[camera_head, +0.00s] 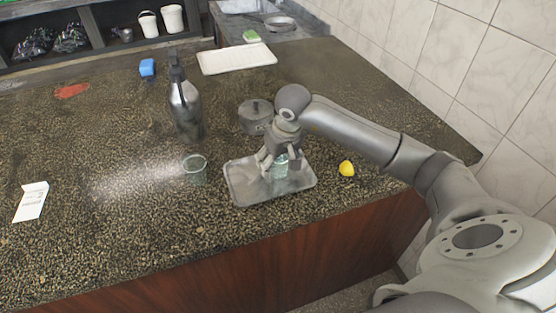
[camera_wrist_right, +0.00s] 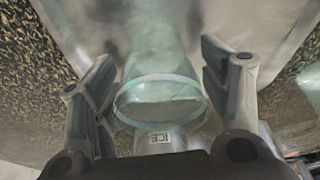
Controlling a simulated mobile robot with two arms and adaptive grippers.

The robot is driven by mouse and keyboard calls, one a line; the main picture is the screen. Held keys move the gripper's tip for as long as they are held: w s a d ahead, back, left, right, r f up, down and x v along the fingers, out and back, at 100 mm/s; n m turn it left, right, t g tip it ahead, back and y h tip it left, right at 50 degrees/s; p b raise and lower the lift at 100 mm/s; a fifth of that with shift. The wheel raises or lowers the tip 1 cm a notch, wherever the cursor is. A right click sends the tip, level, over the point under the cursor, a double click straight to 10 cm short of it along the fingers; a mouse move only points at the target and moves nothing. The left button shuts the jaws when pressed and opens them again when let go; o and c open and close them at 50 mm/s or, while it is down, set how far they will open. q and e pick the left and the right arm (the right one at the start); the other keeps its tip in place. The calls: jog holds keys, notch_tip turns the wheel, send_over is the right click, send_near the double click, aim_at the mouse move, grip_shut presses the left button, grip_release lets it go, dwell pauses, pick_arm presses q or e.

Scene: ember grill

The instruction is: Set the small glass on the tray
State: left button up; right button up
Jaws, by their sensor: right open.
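A small clear greenish glass (camera_head: 281,168) stands on the shallow metal tray (camera_head: 240,190), in the head view. My right gripper (camera_head: 279,167) is over the tray with its fingers on either side of this glass. In the right wrist view the glass (camera_wrist_right: 160,98) is between the open fingers of my right gripper (camera_wrist_right: 158,75), with gaps visible on both sides. Part of the glass is hidden by the fingers in the head view. Another clear glass (camera_head: 195,169) stands on the counter just left of the tray. My left gripper is not in view.
A dark metal bottle (camera_head: 186,110) stands behind the left glass. A lidded grey pot (camera_head: 256,117) is behind the tray. A yellow lemon piece (camera_head: 347,169) lies right of the tray. A white board (camera_head: 237,58) lies farther back. The counter's left front is mostly clear.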

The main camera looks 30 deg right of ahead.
aim_at(284, 164)
jog(key=shift+r, duration=0.5)
jog(key=b+v, duration=0.2)
jog(key=v, duration=0.9)
jog(key=shift+s+r, duration=0.1)
jog(key=shift+s, duration=0.1)
